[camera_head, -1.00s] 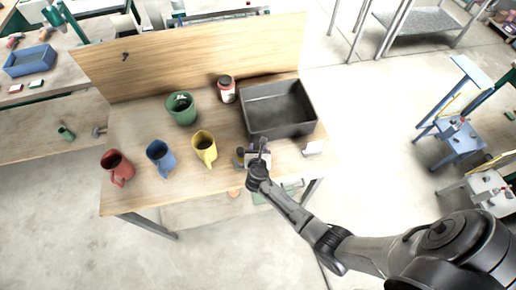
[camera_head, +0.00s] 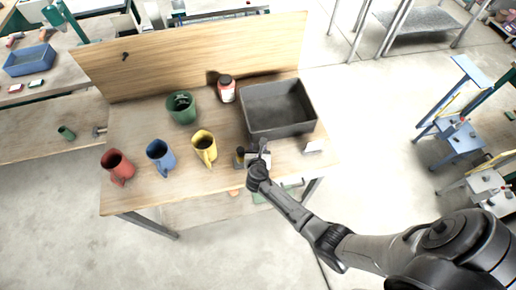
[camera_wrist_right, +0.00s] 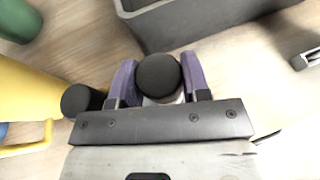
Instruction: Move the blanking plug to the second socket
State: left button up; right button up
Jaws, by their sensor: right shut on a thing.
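My right gripper (camera_head: 262,158) is at the front edge of the wooden table, right of the yellow mug. In the right wrist view its two purple fingers (camera_wrist_right: 160,85) are shut on the blanking plug, a black round-topped piece (camera_wrist_right: 158,77). A pale part shows just below the plug; whether the plug is seated in a socket cannot be told. A second black round piece (camera_wrist_right: 82,101) stands left of the fingers, apart from the held one; it shows as a dark spot (camera_head: 239,155) in the head view. The sockets are hidden or too small to make out. My left gripper is out of view.
A yellow mug (camera_head: 204,148), blue mug (camera_head: 160,155) and red mug (camera_head: 117,166) stand to the left. A green pot (camera_head: 181,108), a red-and-white jar (camera_head: 227,91) and a grey tray (camera_head: 249,118) are behind. A small white piece (camera_head: 314,147) lies right of the gripper.

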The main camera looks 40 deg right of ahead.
jog(key=shift+f+b, duration=0.95)
jog(key=shift+f, duration=0.45)
jog(key=o, duration=1)
jog(key=shift+r, duration=0.1)
jog(key=p+v, duration=0.1)
jog(key=v, duration=1.2)
jog(key=shift+s+a+r, duration=0.1)
jog(key=shift+s+a, duration=0.15)
jog(key=shift+a, duration=0.05)
jog(key=shift+m, duration=0.3)
